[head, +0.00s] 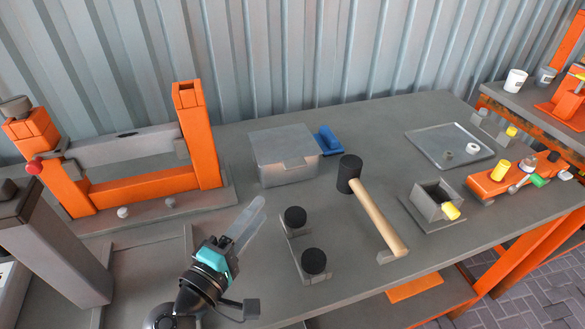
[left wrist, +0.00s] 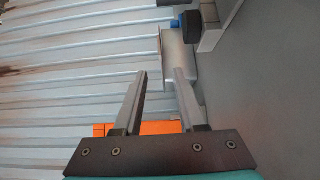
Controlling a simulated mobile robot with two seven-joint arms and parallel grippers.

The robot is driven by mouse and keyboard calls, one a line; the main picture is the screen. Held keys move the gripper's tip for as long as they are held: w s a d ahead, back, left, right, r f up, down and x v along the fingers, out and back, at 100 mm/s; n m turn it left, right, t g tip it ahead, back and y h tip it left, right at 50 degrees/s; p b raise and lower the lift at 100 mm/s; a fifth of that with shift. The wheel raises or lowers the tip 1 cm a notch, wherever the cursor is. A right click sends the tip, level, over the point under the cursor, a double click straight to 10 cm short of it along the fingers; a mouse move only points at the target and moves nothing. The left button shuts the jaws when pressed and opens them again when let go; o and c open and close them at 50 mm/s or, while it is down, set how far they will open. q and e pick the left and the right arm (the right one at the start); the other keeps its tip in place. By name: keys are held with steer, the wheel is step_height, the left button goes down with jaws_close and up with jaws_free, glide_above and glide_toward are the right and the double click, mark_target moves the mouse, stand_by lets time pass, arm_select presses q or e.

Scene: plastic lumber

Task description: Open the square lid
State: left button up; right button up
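A grey metal box (head: 288,173) with a flat, roughly square lid (head: 282,143) stands near the middle of the bench in the head view. The lid lies shut on the box, with a small notched tab at its front edge. In the left wrist view a grey box (left wrist: 179,62), seemingly the same one, shows beyond the fingertips, partly covered by one finger. My left gripper (head: 245,222) is in front of the box and to its left, apart from it. In the left wrist view its fingers (left wrist: 161,76) stand apart with nothing between them. My right gripper is not in view.
A blue object (head: 328,140) sits right of the box. A mallet (head: 375,208) lies to its right, and black knobs (head: 304,238) stand in front. An orange frame (head: 140,180) stands at the left. A tray (head: 449,146) and open grey container (head: 435,203) are further right.

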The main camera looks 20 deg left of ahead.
arm_select(q)
steer(key=p, duration=0.2)
glide_toward(291, 168)
steer(key=shift+w+f, duration=0.1)
steer(key=shift+w, duration=0.35)
steer(key=w, duration=0.2)
steer(key=w+d+p, duration=0.1)
steer(key=w, duration=0.4)
steer(key=shift+w+d+f, duration=0.1)
steer(key=shift+d, duration=0.2)
steer(key=shift+w+d+p, duration=0.15)
steer(key=shift+w+p, duration=0.15)
steer(key=shift+w, duration=0.6)
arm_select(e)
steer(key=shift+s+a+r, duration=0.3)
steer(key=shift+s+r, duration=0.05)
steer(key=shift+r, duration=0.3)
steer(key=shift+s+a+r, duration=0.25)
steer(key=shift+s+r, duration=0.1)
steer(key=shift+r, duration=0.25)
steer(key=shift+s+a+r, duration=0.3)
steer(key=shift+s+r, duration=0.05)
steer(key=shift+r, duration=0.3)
arm_select(q)
jaws_close()
